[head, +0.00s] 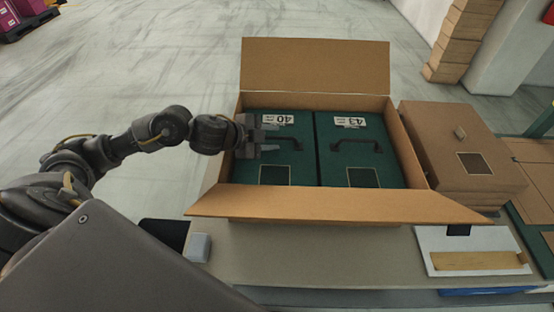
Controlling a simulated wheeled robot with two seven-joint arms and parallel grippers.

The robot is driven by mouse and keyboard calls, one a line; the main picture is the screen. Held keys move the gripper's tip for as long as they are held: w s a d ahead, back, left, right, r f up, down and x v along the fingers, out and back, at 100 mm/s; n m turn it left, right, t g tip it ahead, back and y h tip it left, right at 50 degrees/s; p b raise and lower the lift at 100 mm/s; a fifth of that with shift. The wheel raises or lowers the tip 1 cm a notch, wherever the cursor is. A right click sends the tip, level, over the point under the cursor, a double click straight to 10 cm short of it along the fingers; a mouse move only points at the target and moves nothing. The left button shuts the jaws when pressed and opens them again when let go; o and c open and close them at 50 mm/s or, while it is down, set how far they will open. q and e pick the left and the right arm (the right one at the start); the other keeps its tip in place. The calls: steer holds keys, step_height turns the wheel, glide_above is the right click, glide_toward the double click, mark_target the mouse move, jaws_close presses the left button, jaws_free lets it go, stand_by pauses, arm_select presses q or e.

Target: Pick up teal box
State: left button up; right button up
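Two teal boxes lie side by side in an open cardboard carton (340,205). The left teal box (276,172) has a "40" label, a dark handle and a dark square. The right teal box (390,168) has a "43" label and a like handle. My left gripper (276,137) is over the left box, its fingers apart and pointing right, near that box's handle (297,142). Part of the handle is hidden by the gripper; I cannot tell if they touch. My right gripper is not in view.
The carton's flaps stand open, one upright at the back. Stacked brown boxes (450,135) stand right of it. A white tray (472,240) lies at the right front of the bench (320,260). A small white block (199,247) sits at the left front.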

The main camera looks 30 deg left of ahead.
arm_select(q)
jaws_close()
stand_by(1.4)
steer(key=shift+r, duration=0.15)
